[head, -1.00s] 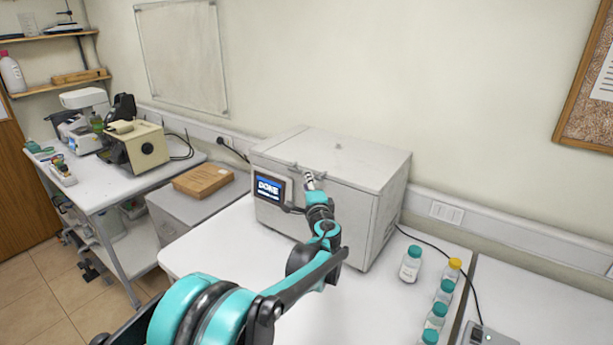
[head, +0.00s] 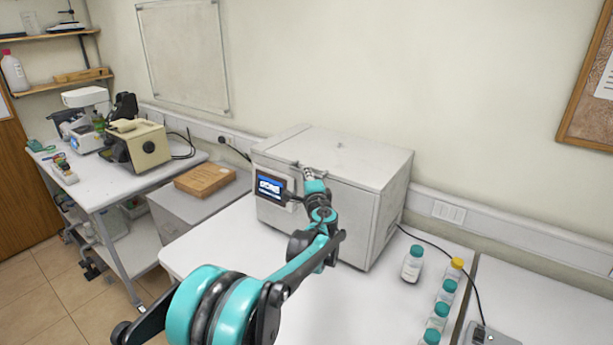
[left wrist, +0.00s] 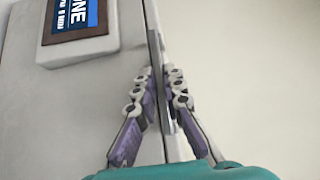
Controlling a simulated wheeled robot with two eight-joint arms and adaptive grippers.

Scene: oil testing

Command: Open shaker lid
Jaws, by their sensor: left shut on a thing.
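The shaker (head: 325,217) is a grey-white box on the white table, with a small blue display (head: 270,188) on its front. Its flat lid (head: 345,158) lies closed on top, as far as I can tell. My left gripper (head: 306,174) is at the lid's front edge, just right of the display. In the left wrist view the fingers (left wrist: 160,95) are shut around a thin metal handle (left wrist: 158,75) at the lid's edge. The display (left wrist: 75,15) shows at upper left there. My right gripper is in neither view.
Several bottles with teal caps (head: 412,264) and one with a yellow cap (head: 455,268) stand right of the shaker. A wooden box (head: 205,179) sits on a grey unit to the left. The wall is close behind the shaker.

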